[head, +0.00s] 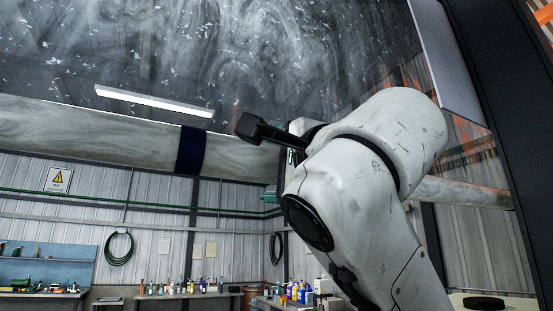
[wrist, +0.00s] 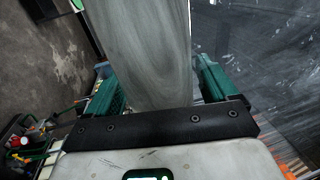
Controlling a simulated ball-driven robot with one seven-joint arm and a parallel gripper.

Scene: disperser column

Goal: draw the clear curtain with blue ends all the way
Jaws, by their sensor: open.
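A pale, streaked length of material with a dark blue band (head: 191,150) runs across the left of the head view; it appears to be the curtain (head: 90,130). My arm hides where it continues to the right. In the wrist view, a grey, streaked sheet or roll (wrist: 150,45) passes between the two green fingers of my gripper (wrist: 154,75). It looks like the same material. The fingers are apart, one on each side of it, and I see a gap on the right. In the head view my gripper is mostly hidden behind my arm.
A dark, smeared glossy surface (head: 250,50) with white flecks fills the top of the head view. A dark upright post (head: 505,110) stands at the right. Benches with bottles (head: 185,289) and a coiled hose (head: 118,247) are along the far wall.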

